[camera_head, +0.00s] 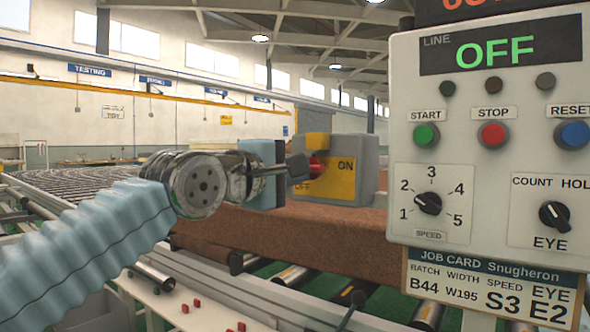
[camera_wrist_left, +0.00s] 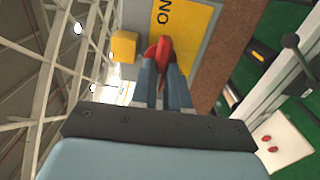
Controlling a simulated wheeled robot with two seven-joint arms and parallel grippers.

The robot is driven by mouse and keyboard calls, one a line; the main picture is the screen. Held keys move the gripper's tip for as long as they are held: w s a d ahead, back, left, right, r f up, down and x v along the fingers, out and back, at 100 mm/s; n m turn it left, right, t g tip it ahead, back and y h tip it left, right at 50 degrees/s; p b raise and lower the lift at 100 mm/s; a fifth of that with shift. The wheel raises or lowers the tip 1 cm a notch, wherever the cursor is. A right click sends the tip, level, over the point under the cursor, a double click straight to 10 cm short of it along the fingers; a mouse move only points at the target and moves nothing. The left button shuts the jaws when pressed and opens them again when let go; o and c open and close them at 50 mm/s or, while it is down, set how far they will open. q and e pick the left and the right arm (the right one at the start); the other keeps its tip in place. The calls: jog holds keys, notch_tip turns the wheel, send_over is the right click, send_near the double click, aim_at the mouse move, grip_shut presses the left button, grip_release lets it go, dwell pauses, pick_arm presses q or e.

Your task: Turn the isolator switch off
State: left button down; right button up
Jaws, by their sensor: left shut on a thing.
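The isolator switch (camera_head: 362,170) is a grey box with a yellow plate, reading ON at upper right and OFF at lower left. Its red handle (camera_head: 318,166) is partly hidden by my gripper in the head view. My left gripper (camera_head: 298,165) reaches in from the left and is shut on the red handle. In the left wrist view, both fingers (camera_wrist_left: 162,68) close around the handle's near end (camera_wrist_left: 160,48). Which way the handle points is hard to tell. My right gripper is not in view.
A control panel (camera_head: 480,215) with buttons and dials stands close at right; its display (camera_head: 495,48) reads OFF. A job card (camera_head: 490,285) hangs below it. A brown beam (camera_head: 290,228) runs under the switch, and a roller conveyor (camera_head: 70,185) stretches behind my left arm.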

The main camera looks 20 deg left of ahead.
pick_arm(q)
jog(key=shift+f, duration=0.1)
dwell(0.3)
jog(key=c, duration=1.1)
grip_release()
jog(key=b+v, duration=0.2)
jog(key=v, duration=1.2)
jog(key=shift+w, duration=0.1)
